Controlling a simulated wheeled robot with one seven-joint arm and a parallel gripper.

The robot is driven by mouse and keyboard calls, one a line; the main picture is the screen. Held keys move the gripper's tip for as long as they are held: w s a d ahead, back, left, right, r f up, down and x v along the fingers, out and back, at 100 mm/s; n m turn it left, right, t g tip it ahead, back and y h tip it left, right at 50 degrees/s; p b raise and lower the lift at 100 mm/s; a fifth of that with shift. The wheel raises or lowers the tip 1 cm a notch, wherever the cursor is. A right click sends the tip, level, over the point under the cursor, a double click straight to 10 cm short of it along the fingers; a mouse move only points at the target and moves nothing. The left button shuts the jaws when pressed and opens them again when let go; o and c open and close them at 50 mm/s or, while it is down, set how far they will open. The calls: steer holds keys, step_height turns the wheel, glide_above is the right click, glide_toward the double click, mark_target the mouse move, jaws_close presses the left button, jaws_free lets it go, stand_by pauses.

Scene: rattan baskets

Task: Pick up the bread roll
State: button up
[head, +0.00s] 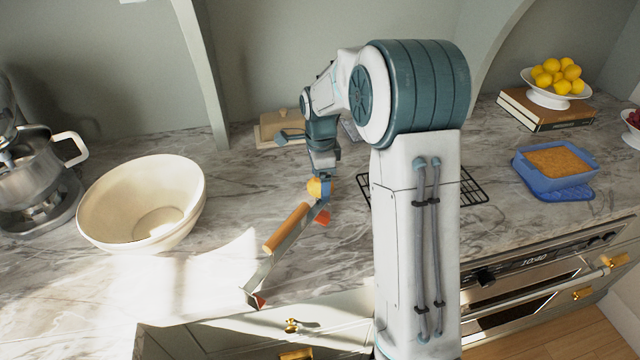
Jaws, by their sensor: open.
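My gripper (290,259) is low over the marble counter, left of my arm's column. It is open, with its two red-orange tips wide apart. A tan, elongated rounded piece (287,228) lies along the gripper's grey bar. A small golden-yellow rounded thing (315,187) shows beside my wrist, partly hidden by it. I cannot tell for certain which of these, if either, is the bread roll. I also cannot tell whether the gripper touches anything.
A large cream bowl (190,190) stands on the counter (215,285) at left, beside a mixer with a steel pot (35,170). A black rack (474,188) is partly behind my arm. A blue dish (562,180) and a lemon bowl (549,97) stand at right.

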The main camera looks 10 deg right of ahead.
steer(key=shift+f, duration=0.45)
steer(key=shift+c, duration=0.4)
steer(key=c, duration=0.8)
steer(key=shift+r, duration=0.15)
